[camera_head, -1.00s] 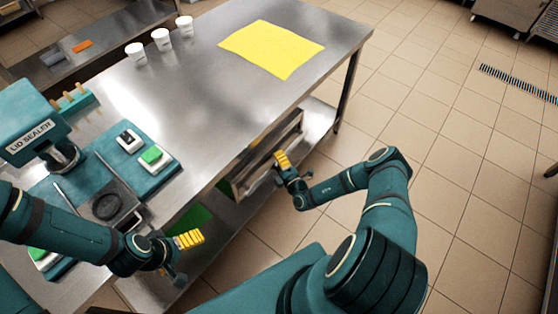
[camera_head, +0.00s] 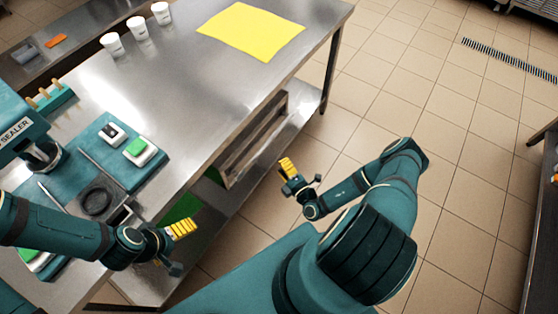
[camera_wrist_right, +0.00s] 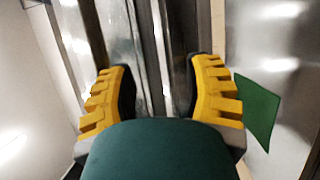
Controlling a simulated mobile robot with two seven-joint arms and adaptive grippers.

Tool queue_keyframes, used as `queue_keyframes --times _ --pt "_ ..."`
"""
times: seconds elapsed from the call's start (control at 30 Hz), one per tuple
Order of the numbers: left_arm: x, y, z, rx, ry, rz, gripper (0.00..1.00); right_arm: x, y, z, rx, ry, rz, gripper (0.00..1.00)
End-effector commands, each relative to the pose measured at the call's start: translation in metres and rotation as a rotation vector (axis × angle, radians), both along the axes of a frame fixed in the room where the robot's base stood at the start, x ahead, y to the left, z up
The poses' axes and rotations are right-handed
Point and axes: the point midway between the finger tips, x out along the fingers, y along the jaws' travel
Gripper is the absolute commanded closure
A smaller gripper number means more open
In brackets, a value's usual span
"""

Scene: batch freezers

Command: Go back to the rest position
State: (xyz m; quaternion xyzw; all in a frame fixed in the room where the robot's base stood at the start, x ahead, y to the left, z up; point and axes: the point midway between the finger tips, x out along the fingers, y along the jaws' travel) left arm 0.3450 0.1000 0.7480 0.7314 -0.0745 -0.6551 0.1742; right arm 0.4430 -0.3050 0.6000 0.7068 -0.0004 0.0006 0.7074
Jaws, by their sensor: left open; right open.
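My left gripper (camera_head: 178,240) is at the lower left in the head view, by the near edge of the steel table (camera_head: 190,95). Its yellow fingers hold nothing that I can see. My right gripper (camera_head: 290,168) is off the table's right side, above the floor. In the right wrist view its two yellow fingers (camera_wrist_right: 158,90) are spread apart, with nothing between them.
On the table are a yellow sheet (camera_head: 252,32), three white cups (camera_head: 137,27) and the lid sealer (camera_head: 18,135) with teal mats. A lower shelf (camera_head: 240,190) runs beneath. Open tiled floor (camera_head: 450,130) lies to the right.

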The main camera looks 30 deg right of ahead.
Motion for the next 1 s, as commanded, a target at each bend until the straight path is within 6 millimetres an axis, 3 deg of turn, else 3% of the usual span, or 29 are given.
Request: queue_keyframes --times 0.53,0.67,0.77,0.87,1.0 --pt "0.0 0.0 0.0 0.0 0.0 0.0 0.0 -0.001 0.0 0.0 0.0 0.0 0.001 0.5" --pt "0.0 0.0 0.0 0.0 0.0 0.0 0.0 0.003 0.015 0.006 -0.023 -0.003 0.069 0.5" --pt "0.0 0.0 0.0 0.0 0.0 0.0 0.0 0.009 0.051 0.021 -0.095 -0.015 0.247 0.5" --pt "0.0 0.0 0.0 0.0 0.0 0.0 0.0 0.005 0.11 0.042 -0.237 -0.049 0.541 0.5" --pt "0.0 0.0 0.0 0.0 0.0 0.0 0.0 -0.038 0.192 0.067 -0.552 -0.168 1.05 0.5"
